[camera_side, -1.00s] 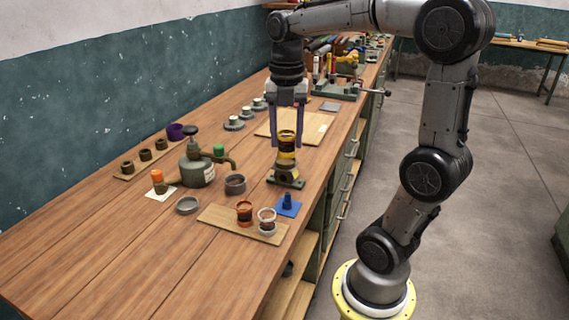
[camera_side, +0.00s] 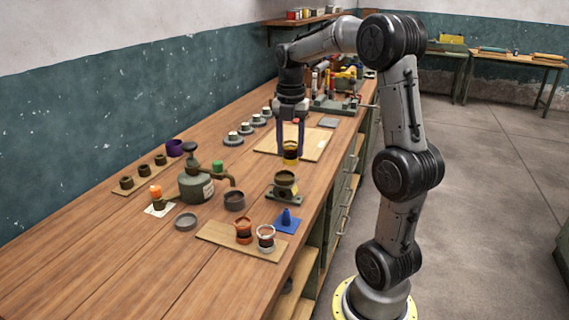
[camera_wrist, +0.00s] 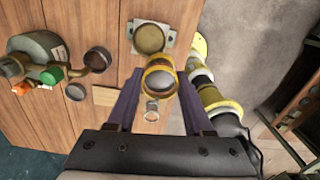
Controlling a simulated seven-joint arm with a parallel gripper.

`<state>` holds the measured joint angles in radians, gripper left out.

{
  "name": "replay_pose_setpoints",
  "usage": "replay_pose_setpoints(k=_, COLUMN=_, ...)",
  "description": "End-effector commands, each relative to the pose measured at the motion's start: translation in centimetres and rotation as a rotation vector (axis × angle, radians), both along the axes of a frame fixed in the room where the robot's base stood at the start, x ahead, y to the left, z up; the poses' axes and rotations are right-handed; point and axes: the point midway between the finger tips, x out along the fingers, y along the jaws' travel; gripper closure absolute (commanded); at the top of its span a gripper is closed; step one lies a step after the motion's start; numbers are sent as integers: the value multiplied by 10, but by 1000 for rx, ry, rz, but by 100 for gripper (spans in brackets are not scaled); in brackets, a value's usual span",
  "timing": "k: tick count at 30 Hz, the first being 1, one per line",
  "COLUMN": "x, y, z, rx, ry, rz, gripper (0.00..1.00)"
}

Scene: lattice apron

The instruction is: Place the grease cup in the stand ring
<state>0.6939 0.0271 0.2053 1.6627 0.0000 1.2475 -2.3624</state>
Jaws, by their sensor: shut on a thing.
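My gripper (camera_side: 289,152) points down, its purple fingers shut on the grease cup (camera_side: 291,149), a dark cup with a yellow band. The cup is upright and in the air. In the wrist view the cup (camera_wrist: 160,80) sits between the fingertips. The stand ring (camera_side: 285,178) is an olive ring on a short stand with a flat base, nearer the side camera than the cup. In the wrist view the ring (camera_wrist: 150,38) shows beyond the cup with its round top uncovered. The cup is apart from the ring; the exact height gap is hard to tell.
A blue pad with a blue cone (camera_side: 286,217) and a board (camera_side: 215,231) with two cups stand in front of the stand. An olive oil can (camera_side: 195,184) with a spout and a dark cup (camera_side: 234,200) are to the left. A pale board (camera_side: 310,143) lies behind.

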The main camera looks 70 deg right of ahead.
Motion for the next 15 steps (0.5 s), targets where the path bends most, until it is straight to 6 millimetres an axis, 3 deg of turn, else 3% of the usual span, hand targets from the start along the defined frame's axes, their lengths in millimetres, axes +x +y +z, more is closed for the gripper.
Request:
replay_pose_setpoints(k=6, x=16, y=-13, z=-24, rx=-1, ry=-1, rz=0, gripper=100)
replay_pose_setpoints(k=11, x=22, y=-18, z=-34, rx=0, ry=0, rz=0, gripper=100)
replay_pose_setpoints(k=15, x=23, y=-19, z=-54, rx=2, ry=2, rz=0, gripper=100)
